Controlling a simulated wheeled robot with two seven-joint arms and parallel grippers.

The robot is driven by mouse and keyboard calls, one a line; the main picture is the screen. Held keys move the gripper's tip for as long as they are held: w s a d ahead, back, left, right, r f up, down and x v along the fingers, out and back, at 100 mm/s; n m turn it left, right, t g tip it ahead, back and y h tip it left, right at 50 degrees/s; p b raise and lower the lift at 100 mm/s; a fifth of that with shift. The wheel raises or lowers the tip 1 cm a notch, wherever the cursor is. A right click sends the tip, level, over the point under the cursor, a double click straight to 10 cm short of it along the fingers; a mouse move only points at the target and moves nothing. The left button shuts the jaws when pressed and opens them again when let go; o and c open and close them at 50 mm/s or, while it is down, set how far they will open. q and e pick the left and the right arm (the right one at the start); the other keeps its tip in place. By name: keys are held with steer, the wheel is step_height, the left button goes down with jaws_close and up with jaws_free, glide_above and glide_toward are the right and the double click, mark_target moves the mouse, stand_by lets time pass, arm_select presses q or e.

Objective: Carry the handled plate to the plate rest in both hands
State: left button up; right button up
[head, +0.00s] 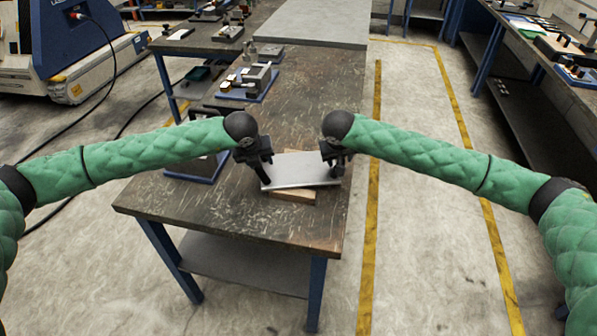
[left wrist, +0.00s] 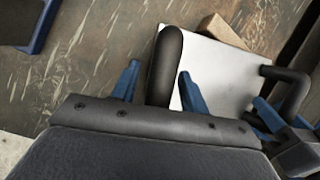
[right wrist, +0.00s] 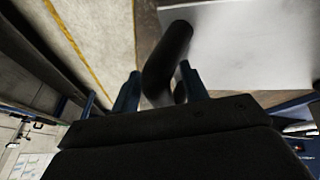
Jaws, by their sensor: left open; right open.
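The handled plate (head: 308,170) is a flat pale metal sheet with dark handles at its left and right ends. It lies on light wood (head: 293,195) on the near part of the worn table. My left gripper (head: 264,180) is open at the left end; in the left wrist view its blue fingers (left wrist: 158,82) stand either side of the black left handle (left wrist: 170,55). My right gripper (head: 333,172) is open at the right end; in the right wrist view its fingers (right wrist: 160,85) flank the other handle (right wrist: 167,58). I cannot tell which thing is the plate rest.
A raised grey slab (head: 312,22) stands at the table's far end. A blue-based fixture (head: 250,82) sits at the left edge, and another blue base (head: 197,168) is partly behind my left arm. The tabletop between plate and slab is mostly clear.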

arm_select(q)
steer(key=shift+r, duration=0.2)
steer(key=v, duration=1.1)
steer(key=shift+s+r, duration=0.2)
steer(key=shift+r, duration=0.05)
arm_select(e)
steer(key=v, duration=1.2)
